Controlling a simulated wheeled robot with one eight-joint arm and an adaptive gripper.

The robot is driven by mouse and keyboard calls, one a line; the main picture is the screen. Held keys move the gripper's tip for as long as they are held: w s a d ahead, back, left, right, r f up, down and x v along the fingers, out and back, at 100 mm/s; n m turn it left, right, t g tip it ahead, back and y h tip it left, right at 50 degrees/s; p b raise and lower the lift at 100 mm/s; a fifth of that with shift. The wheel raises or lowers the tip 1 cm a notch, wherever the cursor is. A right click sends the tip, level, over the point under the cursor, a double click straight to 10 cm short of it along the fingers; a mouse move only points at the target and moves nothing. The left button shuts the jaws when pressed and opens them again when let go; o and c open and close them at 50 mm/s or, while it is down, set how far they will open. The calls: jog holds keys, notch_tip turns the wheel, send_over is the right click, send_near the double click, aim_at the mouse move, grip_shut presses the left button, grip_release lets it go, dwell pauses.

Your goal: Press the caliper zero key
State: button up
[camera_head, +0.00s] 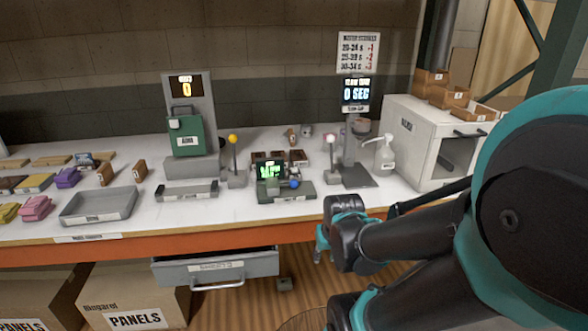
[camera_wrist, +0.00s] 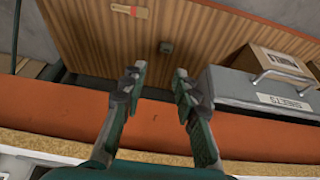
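I cannot read which part is the zero key. My gripper (camera_head: 323,250) hangs in front of the bench edge, lower and to the right of this device, apart from it. In the wrist view my gripper (camera_wrist: 158,85) has its two fingers spread with nothing between them. The device is not seen in the wrist view.
An open drawer (camera_head: 215,267) juts out below the bench; it also shows in the wrist view (camera_wrist: 262,92). The orange bench edge (camera_wrist: 150,128) lies beneath the fingers. A timer post (camera_head: 352,150), a lever with a yellow ball (camera_head: 233,139) and a white cabinet (camera_head: 420,140) flank the device.

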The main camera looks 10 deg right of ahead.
grip_shut()
dwell(1.2)
